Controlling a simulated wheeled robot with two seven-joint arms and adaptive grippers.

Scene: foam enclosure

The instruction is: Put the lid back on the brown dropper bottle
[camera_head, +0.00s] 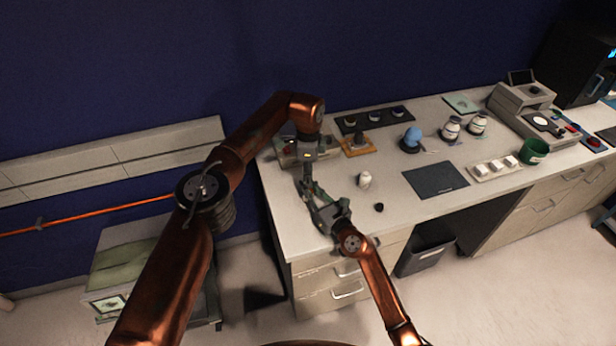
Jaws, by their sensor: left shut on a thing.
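My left gripper (306,187) points down over the left front part of the bench. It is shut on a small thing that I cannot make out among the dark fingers. My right gripper (315,196) reaches in from the front, its fingers close beside or overlapping the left fingers in this view. I cannot tell whether it holds anything. I cannot clearly pick out the brown dropper bottle, which may be hidden by the grippers. A small black cap-like piece (379,207) lies on the bench right of the grippers; I cannot tell whether it is the lid.
A small white bottle (365,179) stands right of the grippers on the white bench (400,226). A dark mat (436,180), a blue-topped item (412,138), a black tray (375,119) and a green cup (534,151) are farther right or behind. The front bench edge is close to my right gripper.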

